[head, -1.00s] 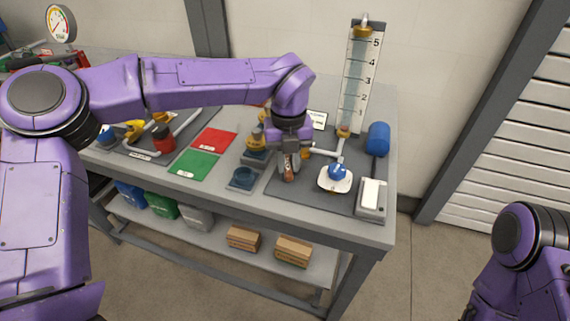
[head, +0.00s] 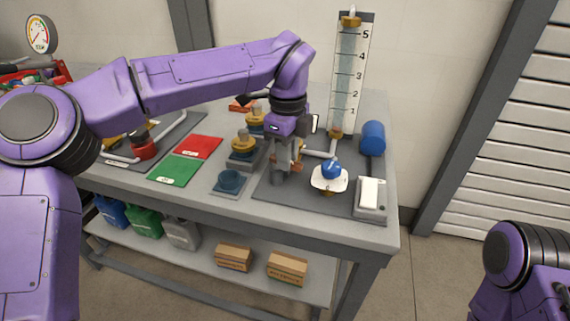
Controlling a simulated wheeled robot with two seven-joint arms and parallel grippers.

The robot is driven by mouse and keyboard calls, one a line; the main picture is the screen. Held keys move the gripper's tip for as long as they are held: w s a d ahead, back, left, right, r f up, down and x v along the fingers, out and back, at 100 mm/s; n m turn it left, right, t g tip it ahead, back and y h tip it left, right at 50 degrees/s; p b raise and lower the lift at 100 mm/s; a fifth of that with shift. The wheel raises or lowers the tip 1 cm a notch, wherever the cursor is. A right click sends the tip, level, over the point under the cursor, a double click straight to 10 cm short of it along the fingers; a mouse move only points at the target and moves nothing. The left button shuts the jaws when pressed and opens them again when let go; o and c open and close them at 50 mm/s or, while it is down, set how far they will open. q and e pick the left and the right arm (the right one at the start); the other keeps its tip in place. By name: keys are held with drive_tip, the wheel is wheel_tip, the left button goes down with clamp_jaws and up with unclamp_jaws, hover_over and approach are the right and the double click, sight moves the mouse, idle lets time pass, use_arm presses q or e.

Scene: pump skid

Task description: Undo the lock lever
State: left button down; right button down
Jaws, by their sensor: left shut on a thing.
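My left gripper (head: 287,156) is over the pump skid's dark base plate (head: 310,197), pointing down. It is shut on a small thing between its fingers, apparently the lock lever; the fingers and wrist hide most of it. A copper-brown piece (head: 297,164) shows at the fingertips. A short grey cylinder (head: 279,178) stands just below and to the left. A pale pipe (head: 319,153) runs from this spot toward the sight gauge (head: 350,80). My right arm shows at the lower right, but its fingers are out of view.

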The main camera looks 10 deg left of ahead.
use_arm(q)
drive_tip(key=shift+w+r+n+b, duration=0.1)
drive_tip(key=shift+w+n+b, duration=0.1)
drive_tip(key=shift+n+b, duration=0.4)
drive_tip(key=shift+w+n+b, duration=0.2)
drive_tip(key=shift+n+b, duration=0.15)
drive_tip(key=shift+n, duration=0.35)
drive_tip(key=c, duration=1)
unclamp_jaws()
drive_tip(key=shift+r, duration=0.1)
wheel_tip(320, 180, up, 10)
drive_tip(key=shift+r+p, duration=0.2)
drive_tip(key=shift+p, duration=0.9)
